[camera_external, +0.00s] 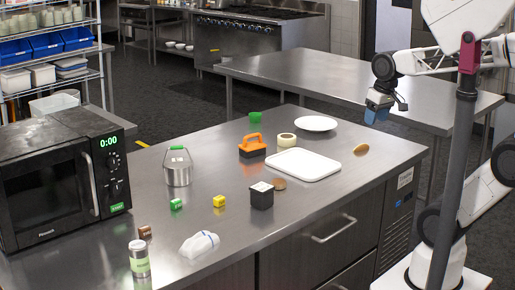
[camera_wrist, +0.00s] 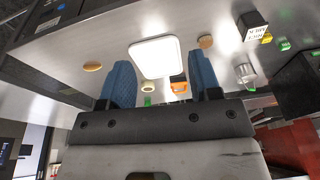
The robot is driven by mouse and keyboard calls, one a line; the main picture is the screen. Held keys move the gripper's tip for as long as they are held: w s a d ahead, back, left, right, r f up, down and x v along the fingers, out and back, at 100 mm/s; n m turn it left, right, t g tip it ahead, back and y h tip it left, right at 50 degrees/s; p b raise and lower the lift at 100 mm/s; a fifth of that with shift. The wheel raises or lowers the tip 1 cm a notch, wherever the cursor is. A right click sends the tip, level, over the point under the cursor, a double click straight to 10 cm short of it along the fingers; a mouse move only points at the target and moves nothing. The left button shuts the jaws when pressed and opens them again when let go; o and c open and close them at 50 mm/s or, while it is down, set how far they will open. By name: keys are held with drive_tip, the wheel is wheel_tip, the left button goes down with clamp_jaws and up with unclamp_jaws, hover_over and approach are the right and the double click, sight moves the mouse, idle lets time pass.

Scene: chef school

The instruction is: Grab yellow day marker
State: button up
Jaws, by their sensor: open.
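The likely yellow day marker is a small yellow cube (camera_external: 219,201) on the steel table, between a green cube (camera_external: 176,203) and a dark box with a white top (camera_external: 262,197). In the wrist view the yellow cube (camera_wrist: 266,38) is small, at the upper right beside the dark box (camera_wrist: 252,26). My gripper (camera_external: 377,108) is raised at the right, beyond the table's right side and far from the cube. In the wrist view my gripper (camera_wrist: 165,88) has its two blue fingers wide apart, with nothing held between them.
A white cutting board (camera_external: 302,165), tape roll (camera_external: 286,140), orange-handled tool (camera_external: 252,147) and white plate (camera_external: 316,123) lie towards the back right. A lidded metal pot (camera_external: 178,170) and microwave (camera_external: 60,180) stand left.

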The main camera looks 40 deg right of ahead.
drive_tip(key=w+a+m+g+y, duration=0.2)
drive_tip(key=w+a+m+y, duration=0.55)
drive_tip(key=w+a, duration=0.85)
drive_tip(key=w+a+m+g+y, duration=0.2)
drive_tip(key=w+a+m+y, duration=0.4)
drive_tip(key=w+a+m, duration=0.9)
drive_tip(key=n, duration=0.6)
approach(220, 197)
drive_tip(key=shift+a+h, duration=0.25)
drive_tip(key=shift+a, duration=0.6)
drive_tip(key=shift+x, duration=1.25)
drive_tip(key=shift+x, duration=2.65)
drive_tip(key=shift+w+f, duration=0.1)
